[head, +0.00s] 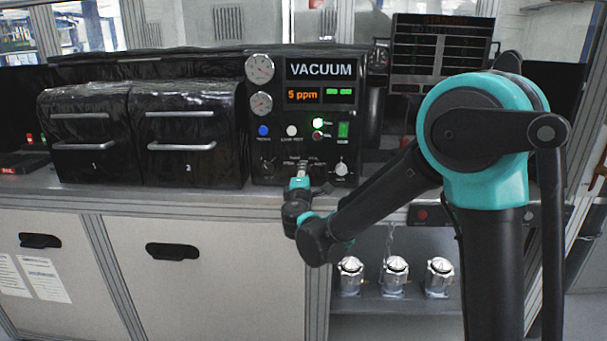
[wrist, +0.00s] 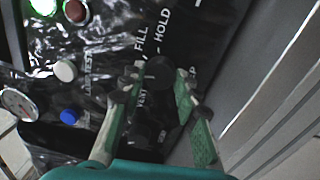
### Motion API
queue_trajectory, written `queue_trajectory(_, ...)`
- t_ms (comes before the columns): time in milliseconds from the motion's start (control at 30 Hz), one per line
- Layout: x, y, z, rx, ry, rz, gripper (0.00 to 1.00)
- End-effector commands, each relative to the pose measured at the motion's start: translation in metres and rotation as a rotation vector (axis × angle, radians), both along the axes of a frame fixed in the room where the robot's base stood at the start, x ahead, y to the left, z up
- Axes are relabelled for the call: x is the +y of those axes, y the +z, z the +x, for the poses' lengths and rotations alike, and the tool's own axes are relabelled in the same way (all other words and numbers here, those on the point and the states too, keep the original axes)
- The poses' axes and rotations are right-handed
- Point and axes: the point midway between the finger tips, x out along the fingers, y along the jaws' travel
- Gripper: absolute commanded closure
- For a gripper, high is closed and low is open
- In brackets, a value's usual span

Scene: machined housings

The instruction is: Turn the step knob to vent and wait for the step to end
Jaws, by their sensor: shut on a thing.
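The step knob (wrist: 158,74) is a dark round knob on the black vacuum panel (head: 292,140). My gripper (head: 303,168) is at the panel's lower middle and mostly covers the knob in the head view. In the wrist view the green-padded fingers of my gripper (wrist: 160,80) stand on both sides of the knob, shut on it. The printed words FILL and HOLD show around it; other labels are partly hidden by the fingers. I cannot tell where the knob points. The display (head: 305,95) reads 5 ppm in orange, with green bars beside it.
A green lamp (head: 318,123) is lit above a dark red one (head: 318,136). A blue button (head: 263,130) and a white button (head: 292,130) sit left of them. Another knob (head: 341,168) is close on the right. Two black drawer-like boxes (head: 190,135) stand left.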

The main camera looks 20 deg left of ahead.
Motion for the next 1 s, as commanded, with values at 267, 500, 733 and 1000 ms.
queue_trajectory(267, -0.0007, -0.0009, -0.0003, -0.06, 0.001, -0.254, 0.98)
queue_trajectory(500, -0.0012, -0.0012, -0.0003, -0.113, 0.002, -0.474, 0.98)
queue_trajectory(733, -0.0016, -0.0012, -0.0006, -0.159, 0.003, -0.667, 0.98)
queue_trajectory(1000, -0.0021, -0.0011, -0.0007, -0.199, 0.002, -0.832, 0.98)
